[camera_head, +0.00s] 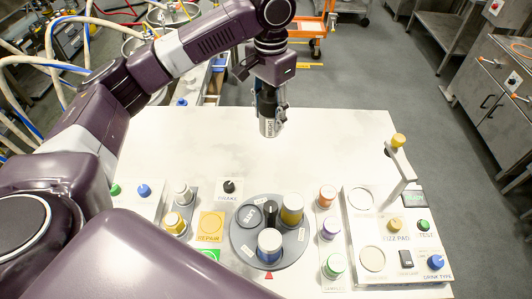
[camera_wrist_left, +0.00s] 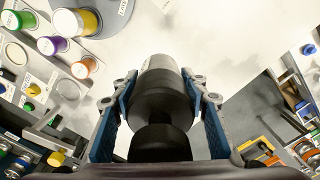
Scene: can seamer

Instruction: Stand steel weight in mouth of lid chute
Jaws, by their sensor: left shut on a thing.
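The steel weight (camera_head: 269,127), a silver cylinder with a dark upper part and a WEIGHT label, is held upright over the back part of the white table. My left gripper (camera_head: 270,98) is shut on it from above. In the left wrist view the weight (camera_wrist_left: 162,75) sits between the blue fingers of the left gripper (camera_wrist_left: 165,95), its black top towards the wrist. Its gap to the table cannot be judged. I cannot pick out the lid chute or its mouth with certainty in either view. My right gripper is not in view.
A dark turntable (camera_head: 241,247) with several cans stands at the front of the white table (camera_head: 190,135). On the right is a control panel (camera_head: 385,275) with a post (camera_head: 402,165) topped by a yellow knob. Coloured cans line both sides. The table's back half is clear.

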